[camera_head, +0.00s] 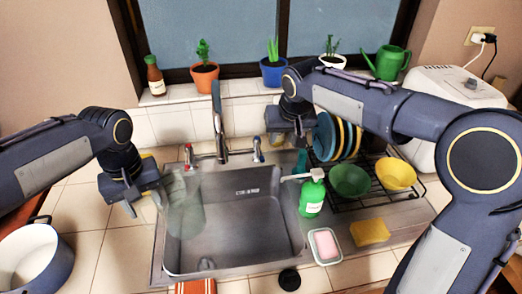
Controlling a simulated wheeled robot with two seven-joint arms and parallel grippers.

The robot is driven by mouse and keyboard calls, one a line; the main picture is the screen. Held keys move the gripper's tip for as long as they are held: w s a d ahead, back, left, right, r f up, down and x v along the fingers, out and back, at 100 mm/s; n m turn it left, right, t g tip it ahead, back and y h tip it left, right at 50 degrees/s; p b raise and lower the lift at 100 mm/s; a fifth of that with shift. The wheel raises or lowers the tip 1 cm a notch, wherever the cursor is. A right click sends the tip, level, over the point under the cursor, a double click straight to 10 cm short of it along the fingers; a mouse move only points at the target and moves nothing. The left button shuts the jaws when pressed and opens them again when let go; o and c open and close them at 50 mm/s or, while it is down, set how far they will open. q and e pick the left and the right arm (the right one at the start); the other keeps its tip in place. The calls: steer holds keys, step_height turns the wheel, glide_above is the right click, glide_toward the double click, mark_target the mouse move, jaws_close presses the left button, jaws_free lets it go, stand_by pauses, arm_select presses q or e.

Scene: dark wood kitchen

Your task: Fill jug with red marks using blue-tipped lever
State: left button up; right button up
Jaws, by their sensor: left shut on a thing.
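My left gripper (146,198) is shut on a pale, see-through jug (185,212). The jug hangs over the left part of the sink, left of and nearer than the faucet (219,125). I cannot make out red marks on it. The faucet has a red-tipped lever (188,151) on its left and a blue-tipped lever (257,145) on its right. I see no water flowing. My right gripper (287,143) is just right of the blue-tipped lever. Its fingers are partly hidden, and I cannot tell whether they touch the lever.
The metal sink (265,235) looks empty. Right of it are a green soap bottle (311,197), a sponge in a dish (325,245), a yellow sponge (370,232) and a rack with a green bowl (350,180). A pot (35,262) stands at the lower left.

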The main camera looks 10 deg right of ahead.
mark_target(261, 152)
steer(key=shift+h, duration=0.3)
steer(key=w+a+f, duration=0.1)
steer(key=w+f, duration=0.2)
steer(key=f, duration=0.1)
steer(key=w+a+f, duration=0.1)
steer(key=w+f, duration=0.2)
steer(key=f, duration=0.1)
steer(key=w+a+f, duration=0.2)
steer(key=w+f, duration=0.1)
steer(key=f, duration=0.2)
steer(key=shift+w, duration=0.15)
steer(key=shift+r, duration=0.1)
jaws_close()
